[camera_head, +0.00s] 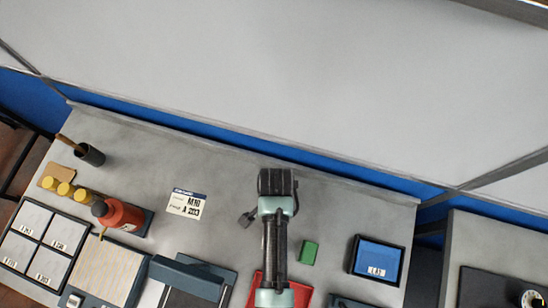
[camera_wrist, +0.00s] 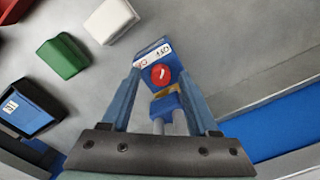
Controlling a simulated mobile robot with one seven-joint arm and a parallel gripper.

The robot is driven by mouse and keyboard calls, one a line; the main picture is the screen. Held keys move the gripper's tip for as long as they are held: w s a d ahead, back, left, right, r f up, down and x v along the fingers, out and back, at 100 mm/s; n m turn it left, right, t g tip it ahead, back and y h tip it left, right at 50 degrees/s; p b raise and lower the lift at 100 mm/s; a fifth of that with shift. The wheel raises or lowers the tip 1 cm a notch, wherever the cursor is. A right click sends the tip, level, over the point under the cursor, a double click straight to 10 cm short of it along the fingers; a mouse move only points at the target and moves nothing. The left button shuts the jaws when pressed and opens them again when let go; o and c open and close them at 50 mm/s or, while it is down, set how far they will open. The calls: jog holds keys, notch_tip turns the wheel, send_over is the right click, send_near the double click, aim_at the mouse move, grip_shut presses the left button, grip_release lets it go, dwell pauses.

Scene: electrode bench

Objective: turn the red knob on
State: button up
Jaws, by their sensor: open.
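The red knob (camera_wrist: 161,74) is a round red disc with a short white mark, on the front of a small blue box (camera_wrist: 150,51) with a white label strip, in the wrist view. The lettering is too small to read surely. My gripper (camera_wrist: 162,76) is open, its two blue fingers on either side of the knob in the picture. I cannot tell whether they touch the knob or how far off it is. In the head view my own arm stands over this part of the bench, and the knob does not show there.
A green block (camera_wrist: 62,56) and a white block (camera_wrist: 110,20) lie near the box. A dark tray with a blue inside (camera_head: 376,259) stands right of the green block (camera_head: 309,252). A red bottle (camera_head: 122,217) and a white card (camera_head: 186,203) are at left. Bare bench lies behind.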

grip_shut()
dwell(0.3)
jog(key=shift+n, duration=0.3)
jog(key=shift+r+n+p, duration=0.1)
jog(key=shift+n+p, duration=0.65)
jog(key=shift+n, duration=0.25)
jog(key=n+p, duration=0.1)
jog(key=n, duration=0.2)
jog(key=shift+n, duration=0.3)
jog(key=n+p, duration=0.1)
jog(key=n, duration=0.2)
jog(key=shift+w+n, duration=0.1)
jog(key=shift+n, duration=0.2)
jog(key=shift+n+p, duration=0.65)
jog(key=shift+n, duration=1.15)
